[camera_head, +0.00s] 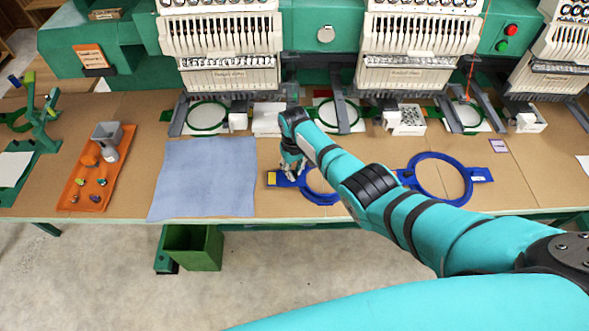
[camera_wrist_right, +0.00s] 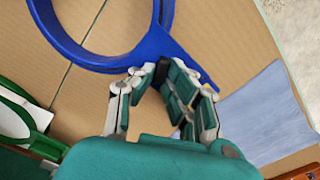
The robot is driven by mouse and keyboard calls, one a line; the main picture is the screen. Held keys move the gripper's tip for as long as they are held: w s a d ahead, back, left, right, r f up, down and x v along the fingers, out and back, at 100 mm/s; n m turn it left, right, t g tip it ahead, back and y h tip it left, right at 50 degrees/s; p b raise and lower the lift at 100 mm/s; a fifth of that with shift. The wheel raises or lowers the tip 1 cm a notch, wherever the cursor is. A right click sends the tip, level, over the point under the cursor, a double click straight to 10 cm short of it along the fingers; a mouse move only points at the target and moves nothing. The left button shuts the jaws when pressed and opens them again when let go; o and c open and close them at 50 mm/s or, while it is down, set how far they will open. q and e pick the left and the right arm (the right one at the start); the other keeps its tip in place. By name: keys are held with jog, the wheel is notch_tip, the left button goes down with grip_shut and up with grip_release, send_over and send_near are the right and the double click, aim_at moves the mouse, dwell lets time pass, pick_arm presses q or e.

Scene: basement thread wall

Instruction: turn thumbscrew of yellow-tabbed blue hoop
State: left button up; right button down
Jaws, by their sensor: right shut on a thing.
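The yellow-tabbed blue hoop (camera_head: 322,197) lies flat on the brown table, partly hidden behind my right arm. Its yellow tab (camera_head: 271,179) is at its left end. My right gripper (camera_head: 292,172) points down at the hoop's left bracket, just right of the yellow tab. In the right wrist view, the hoop's ring (camera_wrist_right: 90,62) is at the top, and the fingers of my right gripper (camera_wrist_right: 165,85) are closed around a small dark part beside the ring, where the thumbscrew seems to sit. The fingers hide most of it. My left gripper is out of view.
A second blue hoop (camera_head: 466,181) lies to the right, partly behind my arm. A blue-grey cloth (camera_head: 205,178) lies left of the gripper. An orange tray (camera_head: 72,195) with small items is further left. Embroidery machine heads (camera_head: 222,50) with green hoops stand behind.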

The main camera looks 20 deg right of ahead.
jog(key=n, duration=0.6)
jog(key=shift+s+a, duration=0.1)
jog(key=shift+n, duration=0.3)
dwell(0.3)
jog(key=c, duration=1.4)
grip_release()
jog(key=shift+o, duration=0.2)
notch_tip(320, 180, up, 12)
